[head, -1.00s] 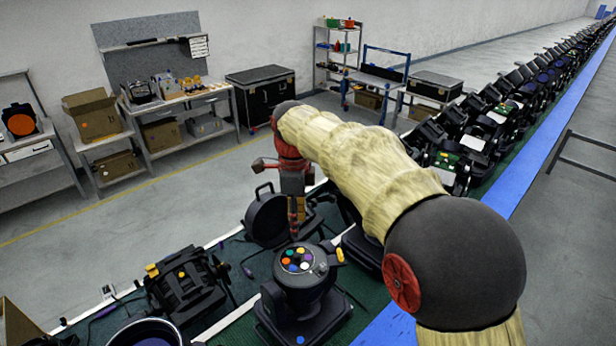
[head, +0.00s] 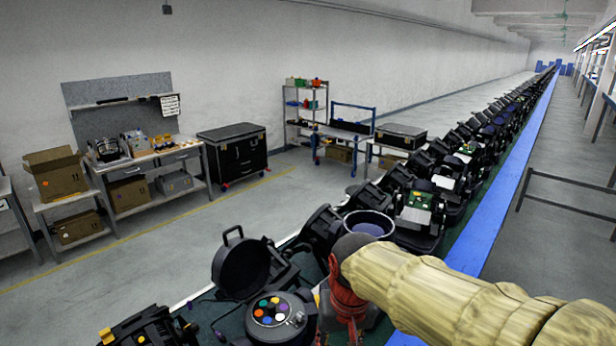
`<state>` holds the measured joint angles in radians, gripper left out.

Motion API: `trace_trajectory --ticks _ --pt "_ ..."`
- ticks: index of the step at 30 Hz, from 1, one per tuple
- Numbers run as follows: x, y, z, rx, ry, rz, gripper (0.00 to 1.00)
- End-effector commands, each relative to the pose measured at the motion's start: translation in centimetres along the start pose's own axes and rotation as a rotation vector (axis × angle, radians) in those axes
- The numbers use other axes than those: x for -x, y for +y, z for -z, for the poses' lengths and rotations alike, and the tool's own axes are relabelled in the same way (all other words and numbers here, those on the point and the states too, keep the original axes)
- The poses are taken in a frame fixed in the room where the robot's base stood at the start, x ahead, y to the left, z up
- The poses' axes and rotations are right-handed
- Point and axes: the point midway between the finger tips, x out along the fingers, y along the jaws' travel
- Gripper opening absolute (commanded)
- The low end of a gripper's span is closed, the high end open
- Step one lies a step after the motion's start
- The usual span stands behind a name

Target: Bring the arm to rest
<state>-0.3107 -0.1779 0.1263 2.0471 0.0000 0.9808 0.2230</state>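My arm reaches in from the lower right of the head view in a wrinkled tan cover. Its dark joint and red wrist part hang over the conveyor line. My gripper (head: 342,322) is at the bottom edge, below the red wrist. Its fingertips are not clearly seen, so I cannot tell whether it is open or shut. Just left of it stands a dark stage light (head: 277,315) with several coloured dots on top.
An open round black lamp housing (head: 241,266) stands left of my wrist. A par can with a wide round rim (head: 369,223) is right behind it. More lights run back along the blue-edged line (head: 492,223). The grey floor (head: 190,235) at left is clear.

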Motion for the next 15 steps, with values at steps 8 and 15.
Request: trace_trajectory --ticks 8,15 --pt "-4.9 6.8 -10.1 0.092 0.133 -0.016 0.36" --pt "-8.3 10.5 -16.2 -0.015 0.256 -0.043 0.36"
